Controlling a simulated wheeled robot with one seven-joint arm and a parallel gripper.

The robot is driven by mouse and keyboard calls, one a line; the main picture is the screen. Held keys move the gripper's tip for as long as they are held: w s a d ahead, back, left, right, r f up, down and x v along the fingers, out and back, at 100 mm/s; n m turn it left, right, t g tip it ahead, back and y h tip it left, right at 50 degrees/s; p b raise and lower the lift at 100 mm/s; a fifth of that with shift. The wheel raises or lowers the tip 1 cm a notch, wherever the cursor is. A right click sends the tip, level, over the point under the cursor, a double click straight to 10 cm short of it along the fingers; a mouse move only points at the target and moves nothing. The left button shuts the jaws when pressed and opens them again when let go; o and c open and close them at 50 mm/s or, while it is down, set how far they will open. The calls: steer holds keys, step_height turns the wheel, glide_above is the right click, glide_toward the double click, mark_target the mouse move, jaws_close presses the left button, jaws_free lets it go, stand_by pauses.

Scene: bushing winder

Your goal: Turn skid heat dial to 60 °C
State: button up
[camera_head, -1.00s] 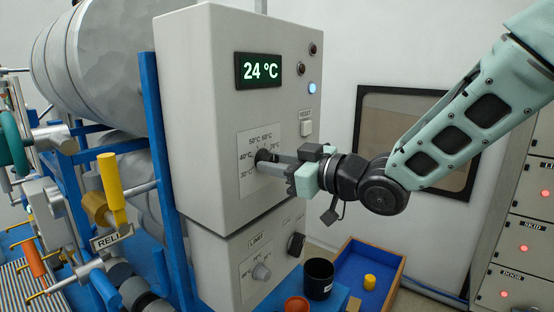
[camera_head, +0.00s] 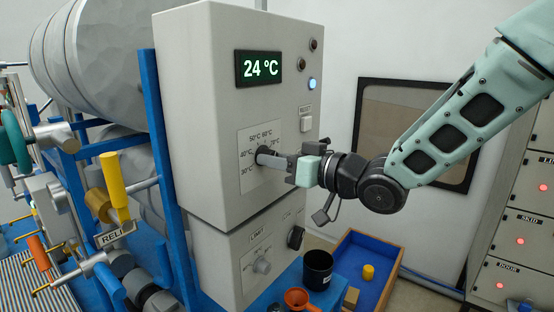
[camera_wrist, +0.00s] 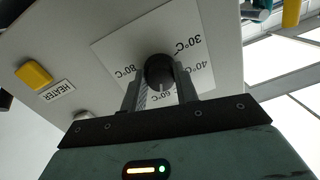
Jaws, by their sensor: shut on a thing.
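The skid heat dial is a dark round knob (camera_head: 264,155) on a white scale plate (camera_head: 248,139) on the front of the grey control box. In the head view the marks 30, 40, 50, 60 and 70 °C show around it. My gripper (camera_head: 272,161) reaches in from the right and is shut on the knob. In the wrist view the knob (camera_wrist: 159,70) sits between my two fingers (camera_wrist: 160,92), with the plate's marks upside down around it. The knob's pointer cannot be made out clearly. The green display (camera_head: 260,68) reads 24 °C.
A RESET button (camera_head: 306,124) and a lit blue lamp (camera_head: 312,84) are on the box. Below is a LIMIT dial (camera_head: 262,267). A black cup (camera_head: 318,270) and a blue tray (camera_head: 388,262) stand lower right. Blue framework and valves crowd the left.

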steer(key=shift+f, duration=0.15)
steer(key=o, duration=1)
steer(key=b+v, duration=0.3)
steer(key=v, duration=1.4)
steer(key=shift+d, duration=0.25)
